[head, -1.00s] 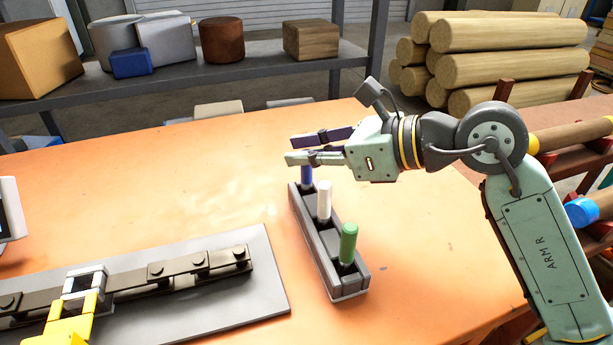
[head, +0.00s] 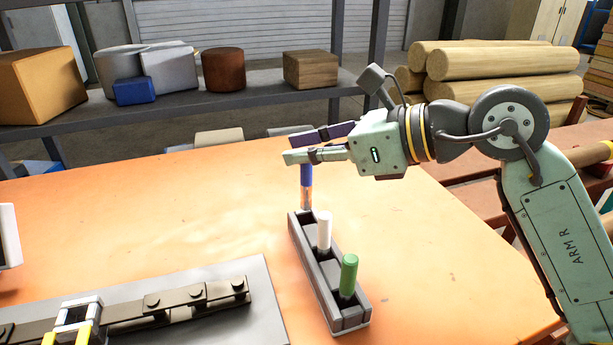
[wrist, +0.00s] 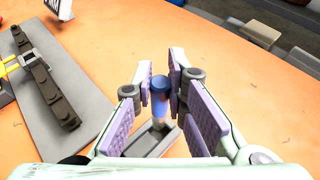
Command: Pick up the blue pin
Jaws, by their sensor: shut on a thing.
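The blue pin (head: 306,177) hangs upright from my gripper (head: 300,149), with its blue top between the fingertips and its shiny lower shank showing below. It is raised over the far end of the grey rack (head: 324,285); its lower tip is at about the rack's far top edge, and I cannot tell whether it is fully clear of its slot. In the wrist view the blue pin (wrist: 159,90) stands between the two fingers, above the rack (wrist: 150,139). A white pin (head: 324,232) and a green pin (head: 348,275) stand in the rack.
A grey plate (head: 255,300) with a dark bar fixture (head: 190,296) lies left of the rack. A shelf (head: 215,102) with boxes and cylinders stands behind the orange table (head: 150,205).

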